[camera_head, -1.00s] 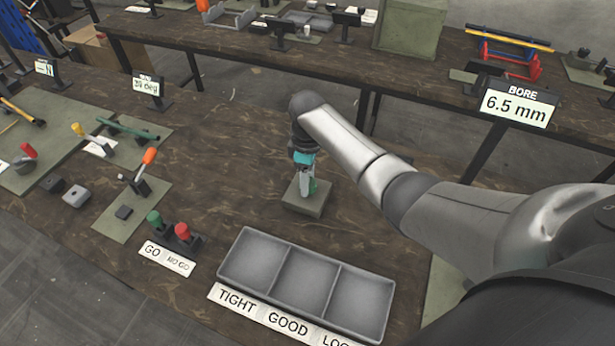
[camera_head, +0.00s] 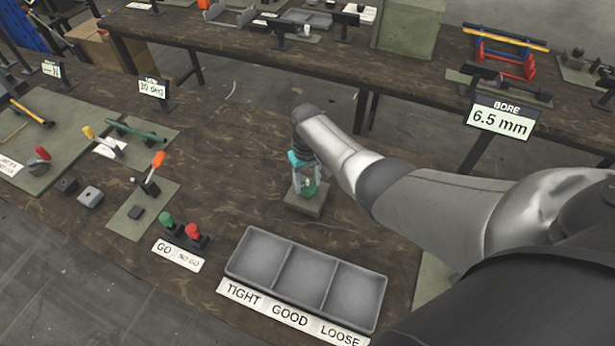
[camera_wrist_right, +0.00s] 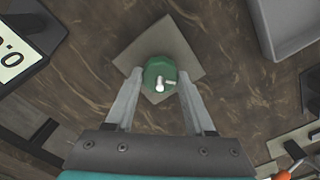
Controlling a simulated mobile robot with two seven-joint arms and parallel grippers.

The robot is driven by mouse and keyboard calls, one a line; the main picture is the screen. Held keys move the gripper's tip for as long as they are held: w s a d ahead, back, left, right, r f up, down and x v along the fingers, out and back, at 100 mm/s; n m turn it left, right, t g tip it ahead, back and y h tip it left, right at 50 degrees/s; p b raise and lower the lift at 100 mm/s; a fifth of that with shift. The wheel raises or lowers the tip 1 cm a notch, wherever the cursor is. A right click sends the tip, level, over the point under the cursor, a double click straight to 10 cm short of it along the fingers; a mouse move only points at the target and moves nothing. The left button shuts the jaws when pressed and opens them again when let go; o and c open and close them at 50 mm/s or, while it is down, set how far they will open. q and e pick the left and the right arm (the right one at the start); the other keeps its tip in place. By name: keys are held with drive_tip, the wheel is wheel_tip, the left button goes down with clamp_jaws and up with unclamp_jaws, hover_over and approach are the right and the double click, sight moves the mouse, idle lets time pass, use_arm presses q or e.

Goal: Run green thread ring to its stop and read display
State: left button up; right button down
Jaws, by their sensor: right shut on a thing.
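The green thread ring (camera_wrist_right: 157,71) sits on a threaded post with a light metal tip, above a square grey-green base plate (camera_head: 301,206) on the bench. It also shows small in the head view (camera_head: 309,191). My right gripper (camera_wrist_right: 160,80) reaches down from above, its two fingers shut on opposite sides of the ring. A display (camera_wrist_right: 14,58) at the left edge of the right wrist view is cut off; only a "0" and a point can be read. My left gripper is not in view.
A three-part tray (camera_head: 303,272) labelled TIGHT, GOOD, LOOSE stands in front of the base plate. Green and red GO / NO GO gauges (camera_head: 181,233) stand to its left. A BORE display (camera_head: 500,121) reads 6.5 mm. Open bench lies left of the base plate.

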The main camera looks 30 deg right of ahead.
drive_tip(key=m+p, duration=0.1)
drive_tip(key=m, duration=0.4)
drive_tip(key=shift+m, duration=0.3)
drive_tip(key=m+p, duration=0.1)
drive_tip(key=m, duration=0.4)
drive_tip(key=shift+m, duration=0.4)
drive_tip(key=shift+c, duration=1.3)
unclamp_jaws()
drive_tip(key=shift+r, duration=0.1)
wheel_tip(320, 180, up, 8)
drive_tip(key=p, duration=0.5)
wheel_tip(320, 180, up, 7)
hover_over(307, 184)
drive_tip(key=shift+s, duration=0.15)
